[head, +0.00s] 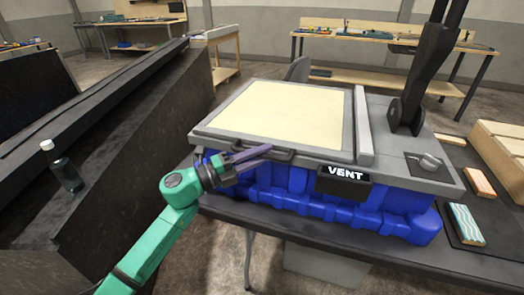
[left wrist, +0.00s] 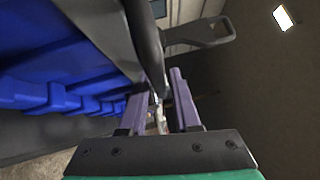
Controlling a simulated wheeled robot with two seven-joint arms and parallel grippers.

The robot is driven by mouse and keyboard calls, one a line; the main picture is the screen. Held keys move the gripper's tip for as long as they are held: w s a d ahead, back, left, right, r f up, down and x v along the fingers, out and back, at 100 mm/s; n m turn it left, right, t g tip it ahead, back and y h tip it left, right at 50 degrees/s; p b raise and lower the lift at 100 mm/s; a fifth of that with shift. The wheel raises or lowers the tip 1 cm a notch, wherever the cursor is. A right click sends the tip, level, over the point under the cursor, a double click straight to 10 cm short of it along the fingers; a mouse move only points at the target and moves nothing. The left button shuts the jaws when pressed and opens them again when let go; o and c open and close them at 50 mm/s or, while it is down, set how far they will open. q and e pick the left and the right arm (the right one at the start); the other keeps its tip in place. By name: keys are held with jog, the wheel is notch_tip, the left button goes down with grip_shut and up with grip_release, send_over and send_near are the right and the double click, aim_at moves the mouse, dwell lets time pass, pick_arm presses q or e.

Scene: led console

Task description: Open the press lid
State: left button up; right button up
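The press (head: 310,190) has a blue body, a grey rim and a dark display reading "VENT" on its front. Its lid (head: 275,112), a grey frame with a cream panel, lies flat and closed. A dark handle (head: 280,155) runs along the lid's front edge and also shows in the left wrist view (left wrist: 148,45). My left gripper (head: 258,152) is at this handle, its purple fingers apart. In the left wrist view the bar reaches between the fingertips (left wrist: 162,88); a narrow gap seems to remain. Firm contact is not visible. My right gripper is out of view.
A black jointed arm (head: 412,95) rises from the press's right side. A small metal cup (head: 430,162), a patterned block (head: 466,224), an orange block (head: 479,182) and a wooden crate (head: 497,150) are at right. A dark bottle (head: 64,170) stands at left.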

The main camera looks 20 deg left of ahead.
pick_arm(q)
grip_shut()
dwell(1.5)
